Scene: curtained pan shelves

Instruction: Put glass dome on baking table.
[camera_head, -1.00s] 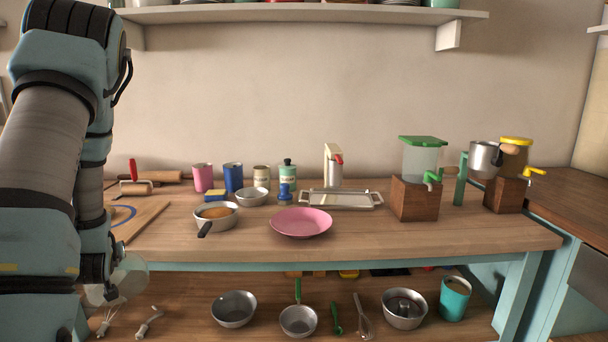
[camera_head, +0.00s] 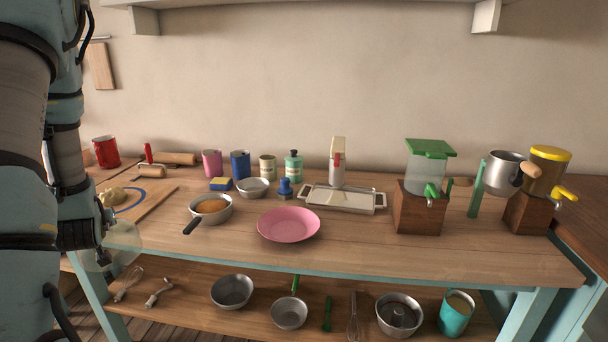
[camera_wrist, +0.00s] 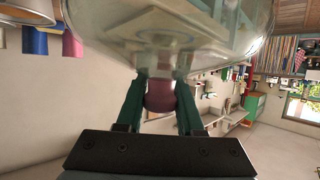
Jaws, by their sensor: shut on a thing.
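The glass dome (camera_head: 124,238) is clear and shows at the left of the head view, in front of the table's front left edge, partly hidden by my arm. In the wrist view the dome (camera_wrist: 165,25) fills the top, with its dark reddish knob between my fingers. My gripper (camera_wrist: 161,88) is shut on that knob. The baking table (camera_head: 365,245) has a wooden top and a pale blue frame. In the head view my fingertips are hard to make out.
A pink plate (camera_head: 289,224) lies near the table's front middle, with a pan (camera_head: 211,209) to its left. A cutting board (camera_head: 150,205) lies at the left end and dispensers (camera_head: 420,207) stand at the right. Bare wood shows along the front and between plate and dispensers.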

